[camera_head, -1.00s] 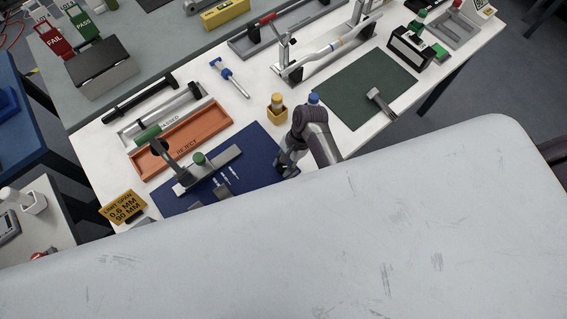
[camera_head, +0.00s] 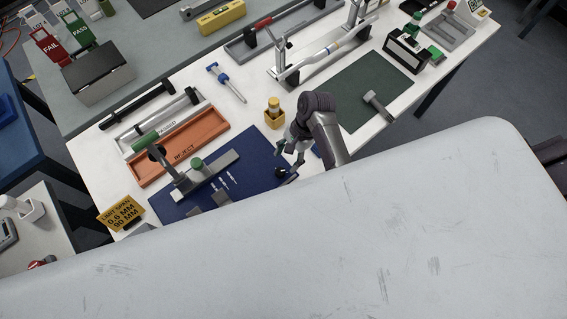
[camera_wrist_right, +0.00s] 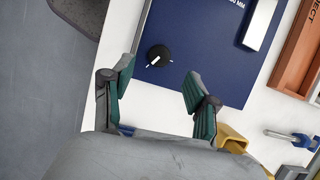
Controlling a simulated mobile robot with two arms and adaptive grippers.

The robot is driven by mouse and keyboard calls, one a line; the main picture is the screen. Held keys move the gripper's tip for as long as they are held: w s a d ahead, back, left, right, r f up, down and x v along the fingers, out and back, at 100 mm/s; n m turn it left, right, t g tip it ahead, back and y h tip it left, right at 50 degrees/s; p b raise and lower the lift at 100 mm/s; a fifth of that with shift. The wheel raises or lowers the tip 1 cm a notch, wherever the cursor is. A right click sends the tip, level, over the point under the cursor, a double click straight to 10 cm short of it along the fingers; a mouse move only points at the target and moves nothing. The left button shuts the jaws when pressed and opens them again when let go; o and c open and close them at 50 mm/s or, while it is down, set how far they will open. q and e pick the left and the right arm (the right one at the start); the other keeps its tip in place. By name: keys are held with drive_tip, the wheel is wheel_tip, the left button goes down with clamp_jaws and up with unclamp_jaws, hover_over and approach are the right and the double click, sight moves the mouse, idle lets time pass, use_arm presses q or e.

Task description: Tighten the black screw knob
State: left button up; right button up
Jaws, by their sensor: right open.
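The black screw knob (camera_wrist_right: 158,56) is round with a white pointer line and sits on the blue mat (camera_wrist_right: 210,60) in the right wrist view. In the head view it is a small dark spot (camera_head: 282,172) near the mat's right end. My right gripper (camera_wrist_right: 159,72) is open, with its green-padded fingers apart on either side of the knob's near side and nothing between the pads. In the head view my right gripper (camera_head: 286,160) is beside the knob, over the mat's right edge. My left gripper is not in view.
A yellow holder (camera_head: 273,117) stands close behind my right gripper. An orange reject tray (camera_head: 180,154) and a grey fixture with a green knob (camera_head: 197,164) lie to the left. A green mat (camera_head: 365,85) lies to the right. A large pale surface (camera_head: 300,240) hides the near bench edge.

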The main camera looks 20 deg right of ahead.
drive_tip(key=shift+v, duration=1.2)
